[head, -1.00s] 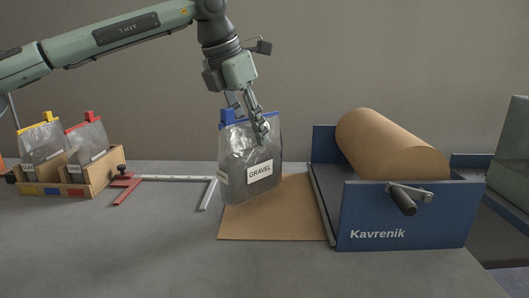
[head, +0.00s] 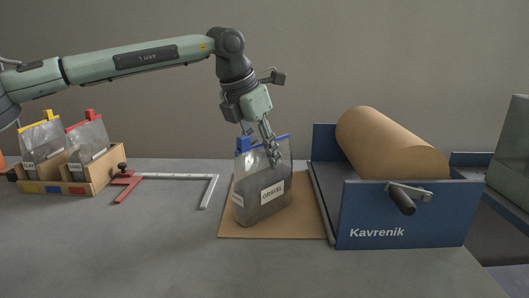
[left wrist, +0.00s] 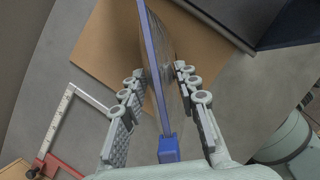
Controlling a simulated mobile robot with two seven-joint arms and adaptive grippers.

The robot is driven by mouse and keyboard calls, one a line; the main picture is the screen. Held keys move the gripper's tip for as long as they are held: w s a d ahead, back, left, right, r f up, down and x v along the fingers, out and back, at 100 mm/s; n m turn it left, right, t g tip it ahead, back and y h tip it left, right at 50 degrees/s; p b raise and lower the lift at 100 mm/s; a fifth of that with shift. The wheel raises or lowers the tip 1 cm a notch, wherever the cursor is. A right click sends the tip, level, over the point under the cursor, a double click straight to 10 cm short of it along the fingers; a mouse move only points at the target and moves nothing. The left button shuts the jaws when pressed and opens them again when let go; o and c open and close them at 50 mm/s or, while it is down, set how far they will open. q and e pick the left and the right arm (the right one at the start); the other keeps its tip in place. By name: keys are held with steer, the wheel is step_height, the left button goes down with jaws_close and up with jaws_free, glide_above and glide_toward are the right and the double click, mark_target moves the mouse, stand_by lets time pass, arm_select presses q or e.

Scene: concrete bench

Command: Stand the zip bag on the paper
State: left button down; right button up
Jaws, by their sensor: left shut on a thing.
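The clear zip bag (head: 262,200) has a blue top closure and a white label reading GRAVEL. My left gripper (head: 268,150) is shut on its upper part. The bag is roughly upright with a slight tilt, over the brown paper (head: 229,230). Its bottom is at or very close to the paper; I cannot tell if it bears on it. In the left wrist view the bag's blue top edge (left wrist: 152,60) runs between the fingers (left wrist: 155,90), with the paper (left wrist: 105,45) beyond. My right gripper is in neither view.
A blue Kavrenik dispenser (head: 405,225) with a brown paper roll (head: 385,145) stands close to the right. The front bench is clear.

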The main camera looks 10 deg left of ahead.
arm_select(q)
steer(key=c, duration=1.1)
jaws_free()
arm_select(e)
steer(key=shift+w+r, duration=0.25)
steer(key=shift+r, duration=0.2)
arm_select(q)
steer(key=shift+r, duration=0.15)
steer(key=shift+v, duration=1.2)
steer(key=v, duration=0.9)
steer(key=shift+s+a+r, duration=0.1)
steer(key=shift+s+r, duration=0.1)
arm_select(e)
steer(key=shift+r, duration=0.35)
